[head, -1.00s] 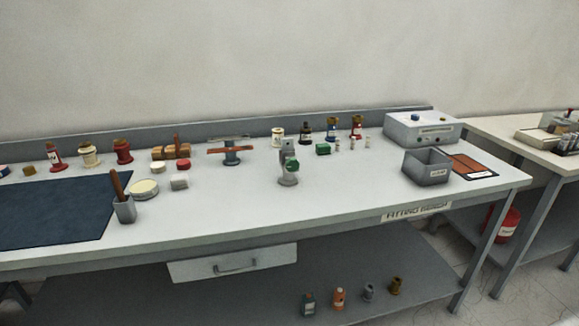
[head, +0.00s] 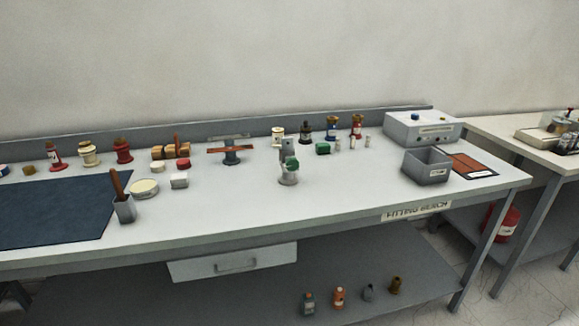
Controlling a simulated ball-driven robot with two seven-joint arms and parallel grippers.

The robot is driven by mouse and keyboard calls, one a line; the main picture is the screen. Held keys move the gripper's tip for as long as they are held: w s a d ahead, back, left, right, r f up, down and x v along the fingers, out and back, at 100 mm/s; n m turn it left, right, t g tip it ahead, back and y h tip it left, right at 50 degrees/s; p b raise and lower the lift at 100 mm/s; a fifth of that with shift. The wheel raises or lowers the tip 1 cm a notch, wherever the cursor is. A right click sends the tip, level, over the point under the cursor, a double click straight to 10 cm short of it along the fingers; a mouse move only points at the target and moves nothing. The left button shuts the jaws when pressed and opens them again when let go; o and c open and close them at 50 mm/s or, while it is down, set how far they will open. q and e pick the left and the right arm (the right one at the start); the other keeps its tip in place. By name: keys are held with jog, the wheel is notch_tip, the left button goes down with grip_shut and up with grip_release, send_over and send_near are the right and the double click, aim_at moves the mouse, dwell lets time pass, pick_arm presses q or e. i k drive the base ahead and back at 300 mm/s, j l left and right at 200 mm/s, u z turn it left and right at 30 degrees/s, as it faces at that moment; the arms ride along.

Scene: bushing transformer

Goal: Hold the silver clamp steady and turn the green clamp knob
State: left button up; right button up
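A grey upright plate shows at the top of the clamp, behind the knob. Nothing touches the clamp or the knob. Neither of my grippers shows in the head view.
The grey bench (head: 330,200) has free room around the clamp. A grey open bin (head: 428,176) and a grey box device (head: 422,129) stand to its right. A stand with a brown bar (head: 231,157) is behind left. Small bottles (head: 331,127) stand behind.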

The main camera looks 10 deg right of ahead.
aim_at(291, 164)
jog(key=i+l, duration=0.55)
jog(key=i, duration=0.15)
jog(key=i+l, duration=0.55)
jog(key=l, duration=0.7)
